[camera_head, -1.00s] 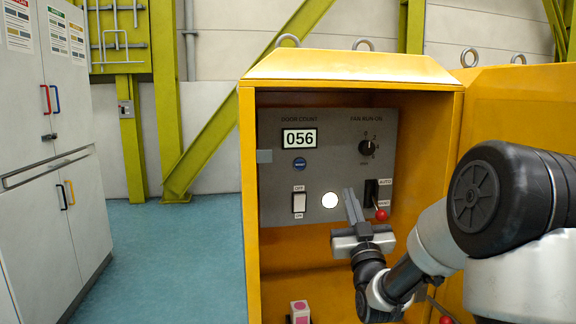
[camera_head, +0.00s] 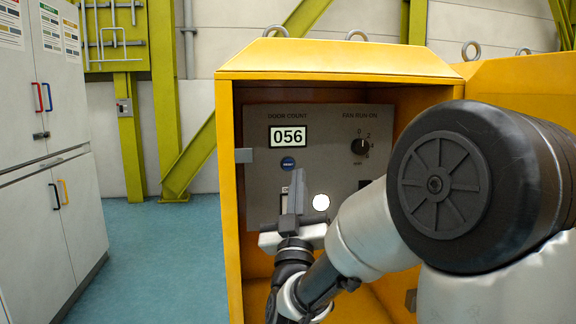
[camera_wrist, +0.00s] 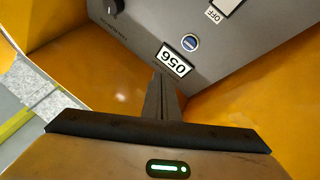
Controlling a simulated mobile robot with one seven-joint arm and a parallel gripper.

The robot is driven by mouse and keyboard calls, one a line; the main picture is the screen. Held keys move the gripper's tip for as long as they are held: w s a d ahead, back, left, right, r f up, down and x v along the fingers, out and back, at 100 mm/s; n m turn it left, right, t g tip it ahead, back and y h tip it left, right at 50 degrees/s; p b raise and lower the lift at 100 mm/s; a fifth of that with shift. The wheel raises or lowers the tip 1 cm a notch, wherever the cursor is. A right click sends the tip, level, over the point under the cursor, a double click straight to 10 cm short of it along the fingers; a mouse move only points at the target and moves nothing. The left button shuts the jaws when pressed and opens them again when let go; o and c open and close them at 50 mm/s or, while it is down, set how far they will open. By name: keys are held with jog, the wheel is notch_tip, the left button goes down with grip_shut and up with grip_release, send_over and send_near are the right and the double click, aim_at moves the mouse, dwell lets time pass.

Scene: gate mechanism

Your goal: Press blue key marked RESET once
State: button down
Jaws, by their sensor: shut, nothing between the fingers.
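The blue RESET key (camera_head: 288,163) is a small round button on the grey panel (camera_head: 330,130), just below the counter display (camera_head: 287,136), which reads 056. It also shows in the wrist view (camera_wrist: 190,42), with the display (camera_wrist: 174,62) turned nearly upside down beside it. My gripper (camera_head: 297,172) is shut and empty. In the head view its fingertips appear just below and right of the key. In the wrist view the fingertips (camera_wrist: 161,76) point toward the panel near the display, apart from the key. The distance to the panel is hard to tell.
The yellow cabinet (camera_head: 228,200) encloses the panel, its door (camera_head: 510,110) open at right. The switch below the key is mostly hidden by my gripper. Grey lockers (camera_head: 50,200) stand at left.

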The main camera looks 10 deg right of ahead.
aim_at(288, 164)
jog(key=shift+w, duration=4.25)
jog(key=shift+w+f+b, duration=0.1)
jog(key=shift+w+b, duration=0.05)
jog(key=shift+b, duration=0.2)
jog(key=shift+w, duration=0.1)
jog(key=shift+w+b, duration=0.2)
jog(key=shift+b, duration=0.1)
jog(key=shift+w+b, duration=0.3)
jog(key=shift+w, duration=0.1)
jog(key=shift+s, duration=0.85)
